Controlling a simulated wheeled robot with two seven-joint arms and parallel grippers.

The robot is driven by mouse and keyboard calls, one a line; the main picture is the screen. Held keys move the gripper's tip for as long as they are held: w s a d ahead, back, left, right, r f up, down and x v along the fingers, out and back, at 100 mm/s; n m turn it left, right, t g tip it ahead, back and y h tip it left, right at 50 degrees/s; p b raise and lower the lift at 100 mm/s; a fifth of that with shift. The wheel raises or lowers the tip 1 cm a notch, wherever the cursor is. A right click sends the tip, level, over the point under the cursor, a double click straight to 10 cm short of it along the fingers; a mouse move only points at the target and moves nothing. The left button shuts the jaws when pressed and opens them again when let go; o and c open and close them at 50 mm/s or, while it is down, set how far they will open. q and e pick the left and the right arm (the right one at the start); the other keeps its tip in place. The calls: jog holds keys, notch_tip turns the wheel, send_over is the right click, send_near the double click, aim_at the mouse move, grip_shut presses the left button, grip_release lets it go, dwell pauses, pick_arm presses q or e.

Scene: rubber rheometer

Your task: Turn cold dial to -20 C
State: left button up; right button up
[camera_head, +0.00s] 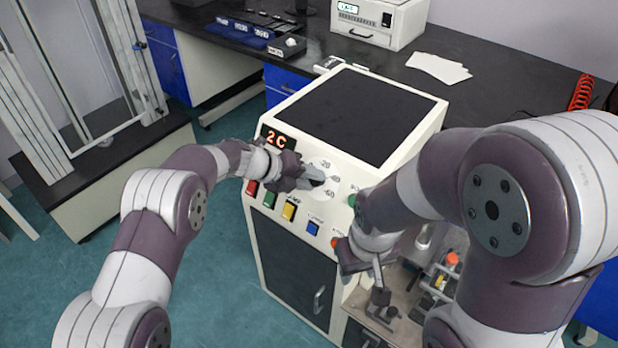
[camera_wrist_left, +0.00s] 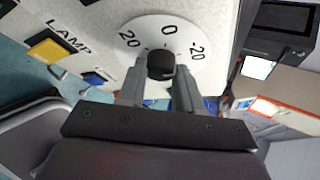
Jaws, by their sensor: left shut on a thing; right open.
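The cold dial is a white disc with a black knob. In the left wrist view, the dial plate (camera_wrist_left: 198,62) shows the marks 20, 0 and -20 around the black knob (camera_wrist_left: 160,64). My left gripper (camera_wrist_left: 158,78) is shut on the knob, with one finger on each side. In the head view, my left gripper (camera_head: 313,178) is at the sloped panel of the cream machine (camera_head: 436,115) and covers part of the dial. The orange display (camera_head: 277,138) seems to read 2 C. The knob's pointer is hard to make out. My right gripper (camera_head: 380,300) is open and empty.
My right gripper is low, near a tray (camera_head: 405,325) with small bottles. A black bench (camera_head: 510,85) with white papers (camera_head: 438,67) stands behind.

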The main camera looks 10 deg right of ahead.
pick_arm(q)
jog(key=o, duration=1)
jog(key=v, duration=1.2)
jog(key=shift+s+a+r, duration=0.1)
jog(key=shift+a+r, duration=0.1)
jog(key=shift+a, duration=0.1)
